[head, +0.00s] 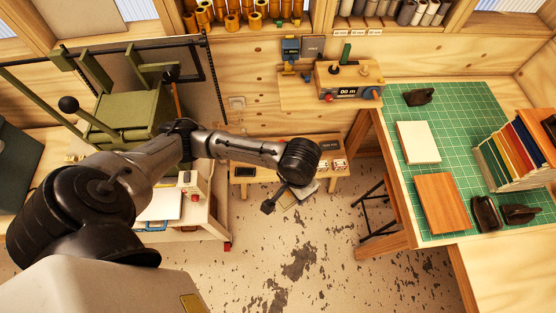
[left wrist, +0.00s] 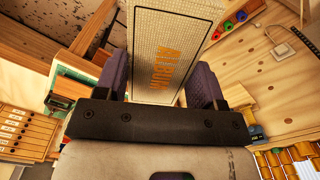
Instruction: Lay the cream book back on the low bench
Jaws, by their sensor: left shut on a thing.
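In the left wrist view, my left gripper (left wrist: 160,80) is shut on the cream book (left wrist: 168,30), which has a pale woven-looking cover and orange lettering. A purple-grey finger lies on each side of it. In the head view, my left gripper (head: 293,195) is near the middle, in front of the low bench (head: 264,173). A small pale part of the book (head: 304,190) shows there, mostly hidden by my wrist. The low bench is small and wooden, and my arm covers part of it. My right gripper is in neither view.
Small red-and-white items (head: 338,165) and a dark box (head: 244,171) sit on the low bench. At right, a workbench with a green mat (head: 455,115) carries a pale block (head: 418,142), a brown board (head: 441,203) and upright books (head: 515,150). A green press (head: 130,110) stands left.

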